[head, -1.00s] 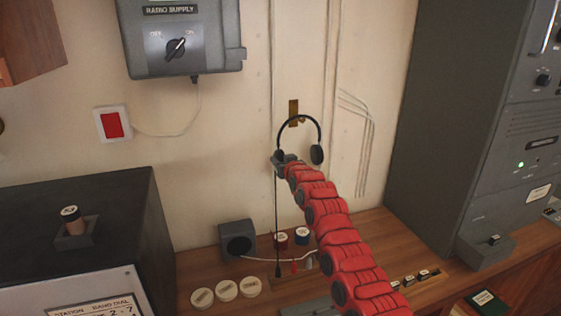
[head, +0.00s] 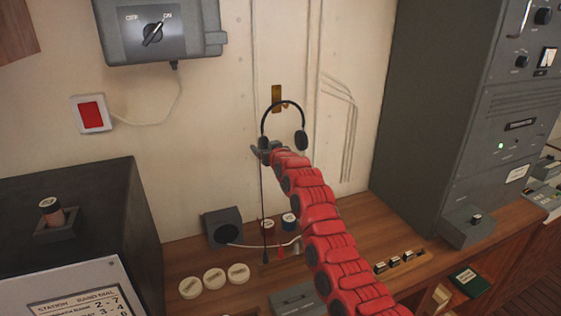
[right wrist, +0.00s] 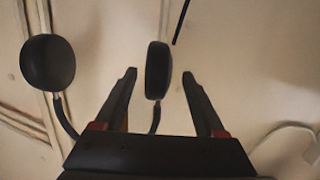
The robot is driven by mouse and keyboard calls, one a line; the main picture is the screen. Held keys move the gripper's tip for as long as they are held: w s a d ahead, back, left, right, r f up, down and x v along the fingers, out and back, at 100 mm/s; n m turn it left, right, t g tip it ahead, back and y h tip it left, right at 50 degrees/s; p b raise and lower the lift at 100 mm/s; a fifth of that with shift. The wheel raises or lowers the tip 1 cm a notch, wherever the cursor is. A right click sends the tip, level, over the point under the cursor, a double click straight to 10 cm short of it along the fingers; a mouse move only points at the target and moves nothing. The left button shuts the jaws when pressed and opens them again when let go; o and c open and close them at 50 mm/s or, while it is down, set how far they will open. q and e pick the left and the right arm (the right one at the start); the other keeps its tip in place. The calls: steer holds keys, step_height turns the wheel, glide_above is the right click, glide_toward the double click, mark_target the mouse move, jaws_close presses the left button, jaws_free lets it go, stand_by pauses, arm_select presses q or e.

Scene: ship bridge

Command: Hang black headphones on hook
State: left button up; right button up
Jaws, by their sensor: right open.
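The black headphones (head: 301,140) are at the brass hook (head: 277,94) on the cream wall. The top of their band crosses the hook's lower part, and both ear cups hang below. In the right wrist view one ear cup (right wrist: 48,62) is left of my fingers and the other is between them. My right gripper (head: 262,148) is at the left ear cup. It is open, with a gap between each finger and the cup in the right wrist view (right wrist: 159,74). A black cord hangs down below the left cup. My left gripper is not in view.
A grey switch box (head: 160,30) and a red switch (head: 92,114) are on the wall at left. A tall grey cabinet (head: 432,100) stands at right. The wooden desk (head: 365,228) below holds a small speaker (head: 222,228), round tins (head: 214,279) and spools.

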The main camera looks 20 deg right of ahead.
steer(key=shift+s, duration=0.45)
steer(key=s+r+b, duration=0.3)
steer(key=s+b, duration=0.4)
steer(key=s, duration=0.8)
steer(key=shift+d, duration=0.4)
steer(key=shift+s, duration=0.1)
